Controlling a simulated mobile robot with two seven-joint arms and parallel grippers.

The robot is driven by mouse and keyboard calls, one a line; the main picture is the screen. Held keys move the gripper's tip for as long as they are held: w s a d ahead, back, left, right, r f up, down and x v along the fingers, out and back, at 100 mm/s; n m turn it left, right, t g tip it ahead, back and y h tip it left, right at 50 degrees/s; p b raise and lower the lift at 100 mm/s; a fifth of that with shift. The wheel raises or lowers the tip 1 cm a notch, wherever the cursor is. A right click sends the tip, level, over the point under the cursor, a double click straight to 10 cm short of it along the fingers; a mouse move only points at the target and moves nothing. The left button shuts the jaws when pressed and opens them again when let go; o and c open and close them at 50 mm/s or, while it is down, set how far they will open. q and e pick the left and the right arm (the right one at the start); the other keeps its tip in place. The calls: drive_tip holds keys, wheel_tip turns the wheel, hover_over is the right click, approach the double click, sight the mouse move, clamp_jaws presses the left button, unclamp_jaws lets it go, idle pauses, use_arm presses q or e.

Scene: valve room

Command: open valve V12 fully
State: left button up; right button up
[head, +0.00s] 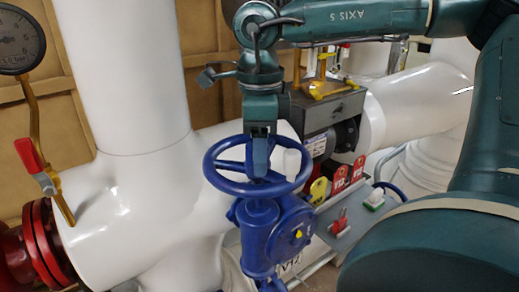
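The blue handwheel (216,180) sits roughly level on a blue valve body (262,222) in the middle of the head view. Letters that look like V12 (290,263) show on a light surface below the body. My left gripper is not in view.
White pipes (125,80) stand left and behind. A gauge (18,40) and a red-handled lever (30,155) are at the left. A grey box with yellow parts (325,105) is close behind the wheel. Red tags (339,178) and a yellow tag (318,190) hang at right.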

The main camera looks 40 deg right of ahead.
drive_tip(key=shift+o, duration=0.2)
drive_tip(key=shift+f, duration=0.45)
drive_tip(key=r+p, duration=0.1)
drive_tip(key=r, duration=0.1)
drive_tip(key=r+p, duration=0.2)
drive_tip(key=w+r+p, duration=0.1)
drive_tip(key=r+p, duration=0.1)
drive_tip(key=shift+d+r, duration=0.1)
drive_tip(key=shift+r, duration=0.2)
wheel_tip(320, 180, up, 6)
drive_tip(key=p, duration=0.4)
drive_tip(key=shift+p, duration=0.3)
